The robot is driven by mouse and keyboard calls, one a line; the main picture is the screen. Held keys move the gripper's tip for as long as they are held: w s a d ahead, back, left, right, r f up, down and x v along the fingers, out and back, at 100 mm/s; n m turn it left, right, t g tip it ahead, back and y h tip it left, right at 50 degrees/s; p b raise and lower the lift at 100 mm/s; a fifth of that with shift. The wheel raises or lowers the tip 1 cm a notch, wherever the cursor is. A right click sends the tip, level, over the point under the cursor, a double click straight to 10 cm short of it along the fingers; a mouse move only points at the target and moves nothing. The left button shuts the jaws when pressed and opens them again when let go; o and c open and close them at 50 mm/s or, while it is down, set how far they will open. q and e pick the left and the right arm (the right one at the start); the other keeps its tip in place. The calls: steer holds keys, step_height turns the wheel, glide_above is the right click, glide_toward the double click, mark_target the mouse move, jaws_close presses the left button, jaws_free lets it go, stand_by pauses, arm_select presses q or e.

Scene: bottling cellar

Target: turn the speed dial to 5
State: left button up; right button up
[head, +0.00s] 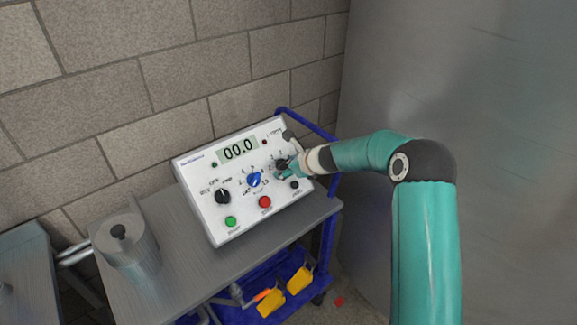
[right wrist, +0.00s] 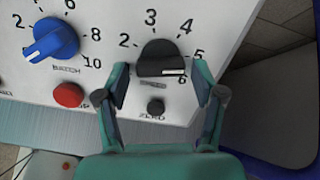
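The speed dial (right wrist: 160,56) is a black knob on a white control panel (head: 203,213). The numbers 2 to 6 show around it in the right wrist view, and a white mark sits on its lower right side, near the 6. My right gripper (right wrist: 161,76) is open, with one finger on each side of the dial. A small gap seems to show between each finger and the knob. In the head view, my right gripper (head: 291,168) is at the panel's right side and partly covers the dial. My left gripper is not in view.
A blue batch knob (right wrist: 50,40) and a red button (right wrist: 68,95) lie left of the dial. A small black zero knob (right wrist: 156,107) lies just below it. The display (head: 238,149) reads 00.0. A metal canister (head: 127,246) stands left on the cart.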

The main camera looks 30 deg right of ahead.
steer(key=shift+r, duration=0.2)
steer(key=shift+s+r, duration=0.2)
steer(key=v, duration=1.1)
steer(key=shift+s, duration=0.15)
